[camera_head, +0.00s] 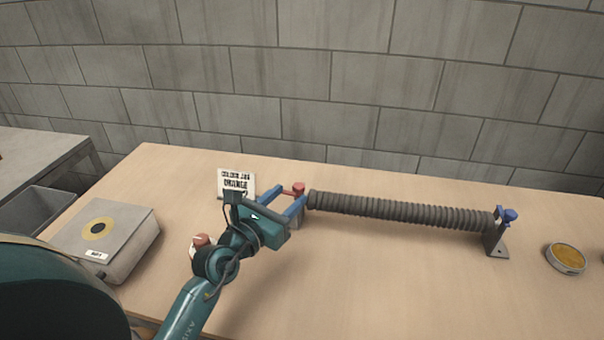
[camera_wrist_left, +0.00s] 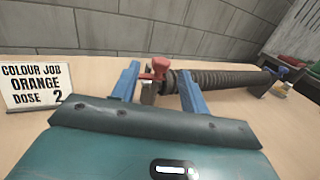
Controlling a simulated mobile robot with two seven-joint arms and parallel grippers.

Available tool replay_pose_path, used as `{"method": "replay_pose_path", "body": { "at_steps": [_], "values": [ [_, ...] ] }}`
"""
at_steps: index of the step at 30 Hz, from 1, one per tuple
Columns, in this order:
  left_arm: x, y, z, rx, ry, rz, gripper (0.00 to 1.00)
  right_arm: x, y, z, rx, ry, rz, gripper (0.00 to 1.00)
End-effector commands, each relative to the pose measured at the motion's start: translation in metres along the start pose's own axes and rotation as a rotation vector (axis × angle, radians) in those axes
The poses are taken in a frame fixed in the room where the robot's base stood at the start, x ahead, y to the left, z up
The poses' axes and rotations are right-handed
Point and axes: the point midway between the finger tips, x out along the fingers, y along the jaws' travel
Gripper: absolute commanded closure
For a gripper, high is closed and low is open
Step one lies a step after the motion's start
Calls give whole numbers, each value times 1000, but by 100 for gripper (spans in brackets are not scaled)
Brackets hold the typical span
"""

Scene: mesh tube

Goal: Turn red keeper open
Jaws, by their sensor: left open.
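The red keeper (camera_head: 298,188) is a red knob at the left end of a grey ribbed tube (camera_head: 400,211). It also shows in the left wrist view (camera_wrist_left: 160,67), on a dark bracket (camera_wrist_left: 148,92). My left gripper (camera_head: 289,197) has blue fingers and is open. In the left wrist view its two fingers (camera_wrist_left: 158,84) stand on either side of the red keeper, with gaps between. I cannot tell whether either finger touches it. A blue keeper (camera_head: 508,215) sits at the tube's right end on a grey bracket (camera_head: 494,242). My right gripper is not in view.
A sign (camera_head: 235,183) reading "COLOUR JOB ORANGE DOSE 2" stands left of the tube. A grey box (camera_head: 130,225) with a yellow ring is at the left. A round tin (camera_head: 567,258) lies at the right. The table's front middle (camera_head: 390,290) is clear.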

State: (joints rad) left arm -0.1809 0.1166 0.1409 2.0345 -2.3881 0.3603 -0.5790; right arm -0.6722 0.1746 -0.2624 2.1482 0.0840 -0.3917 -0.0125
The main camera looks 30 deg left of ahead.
Motion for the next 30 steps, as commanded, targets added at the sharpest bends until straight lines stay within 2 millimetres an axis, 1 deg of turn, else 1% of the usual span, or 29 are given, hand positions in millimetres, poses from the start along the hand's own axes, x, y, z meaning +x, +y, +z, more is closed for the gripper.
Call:
{"method": "replay_pose_path", "body": {
  "at_steps": [6,12,16,24,30],
  "values": [
    [35,0,2,-2,-5,0,55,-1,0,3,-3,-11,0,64],
    [61,0,1,-1,-5,2,55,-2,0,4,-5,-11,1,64],
    [68,0,1,-1,-4,2,55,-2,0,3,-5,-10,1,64],
    [69,0,1,-1,-3,2,56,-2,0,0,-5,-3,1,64],
    [69,0,1,-1,-3,2,72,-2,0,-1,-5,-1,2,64]
  ]
}}
